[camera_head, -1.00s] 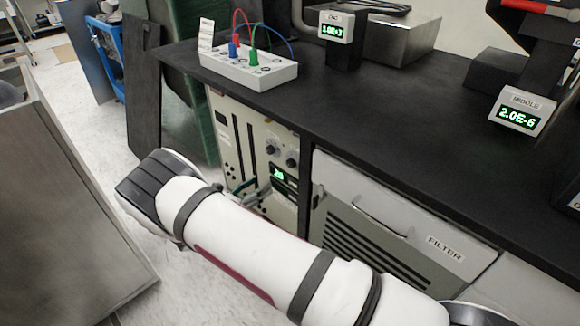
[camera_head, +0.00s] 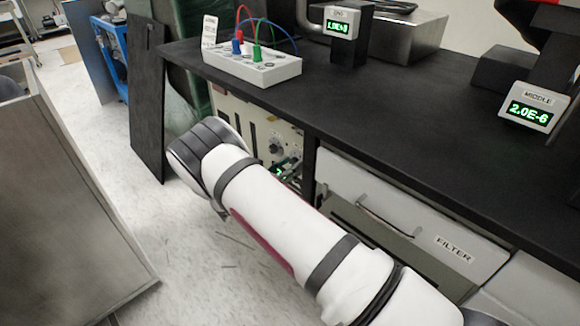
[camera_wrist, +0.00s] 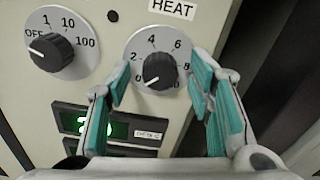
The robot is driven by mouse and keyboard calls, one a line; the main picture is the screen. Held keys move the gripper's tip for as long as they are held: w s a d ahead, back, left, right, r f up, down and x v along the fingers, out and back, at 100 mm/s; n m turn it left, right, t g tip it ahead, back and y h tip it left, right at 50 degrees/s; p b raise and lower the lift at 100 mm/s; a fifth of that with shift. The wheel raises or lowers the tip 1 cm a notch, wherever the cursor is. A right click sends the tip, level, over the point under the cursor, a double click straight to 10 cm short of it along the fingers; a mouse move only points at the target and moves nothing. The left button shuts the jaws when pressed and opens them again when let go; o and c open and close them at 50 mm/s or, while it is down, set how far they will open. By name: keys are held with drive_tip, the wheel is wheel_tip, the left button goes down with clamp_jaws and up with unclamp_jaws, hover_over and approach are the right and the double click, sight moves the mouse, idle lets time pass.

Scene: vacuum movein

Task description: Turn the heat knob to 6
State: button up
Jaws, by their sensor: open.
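The heat knob (camera_wrist: 159,70) is black on a round white dial marked 0, 2, 4, 6 and 8, below a HEAT label (camera_wrist: 173,8) in the wrist view. Its white pointer mark is at the lower left, near 0. My gripper (camera_wrist: 160,80) is open, with one teal-padded finger to the left of the knob and the other to its right. I cannot see contact with the knob. In the head view my gripper (camera_head: 288,163) is at the panel under the bench, partly hidden by my arm.
A second black knob (camera_wrist: 45,52), marked OFF, 1, 10 and 100, is left of the heat dial. A green display (camera_wrist: 90,125) is below. In the head view the black bench top (camera_head: 400,110) overhangs the panel, and a FILTER drawer (camera_head: 400,205) is to its right.

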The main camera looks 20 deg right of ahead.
clamp_jaws()
